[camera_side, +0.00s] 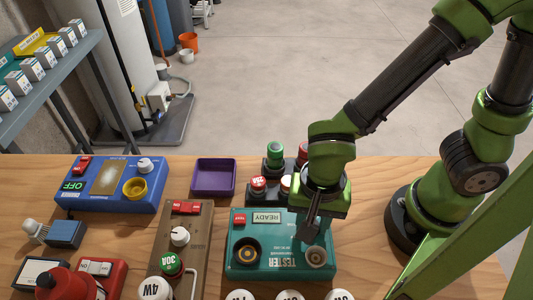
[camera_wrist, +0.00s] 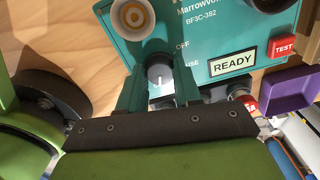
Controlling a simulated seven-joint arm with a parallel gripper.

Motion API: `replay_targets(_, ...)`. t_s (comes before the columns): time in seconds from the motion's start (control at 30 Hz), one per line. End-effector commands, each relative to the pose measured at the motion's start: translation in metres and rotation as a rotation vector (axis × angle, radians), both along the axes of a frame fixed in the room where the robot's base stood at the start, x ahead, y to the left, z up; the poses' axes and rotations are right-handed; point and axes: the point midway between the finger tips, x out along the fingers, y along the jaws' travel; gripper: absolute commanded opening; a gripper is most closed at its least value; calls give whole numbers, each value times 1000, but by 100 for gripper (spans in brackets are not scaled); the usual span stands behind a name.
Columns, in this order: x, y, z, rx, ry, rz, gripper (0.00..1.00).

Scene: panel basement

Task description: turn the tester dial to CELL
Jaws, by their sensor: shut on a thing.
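The teal tester (camera_side: 285,240) stands on the bench, with a READY display, a red TEST button and two round sockets. My gripper (camera_side: 310,235) reaches down onto its upper right part and hides the dial in the side view. In the wrist view my gripper (camera_wrist: 159,88) has its two fingers shut on the sides of the dark dial (camera_wrist: 160,72). The dial shows a small white mark. The labels OFF and a partly hidden one ending in USE lie beside it on the tester (camera_wrist: 210,50). I see no CELL label.
A purple tray (camera_side: 213,193) and push buttons (camera_side: 258,184) stand behind the tester. A brown switch board (camera_side: 185,235) is close on its left, and a blue unit (camera_side: 110,185) is farther left. White round tops (camera_side: 290,295) line the front.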

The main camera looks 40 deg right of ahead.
Motion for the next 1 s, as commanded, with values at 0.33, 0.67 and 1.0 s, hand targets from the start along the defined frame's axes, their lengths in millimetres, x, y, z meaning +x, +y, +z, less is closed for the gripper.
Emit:
replay_targets(0.33, 1, 0, 1, 1, -1, -7, 36)
replay_targets(0.67, 0, 0, 1, 1, -1, -3, 44)
replay_targets(1.0, 2, 1, 49, 6, -7, -6, 44)
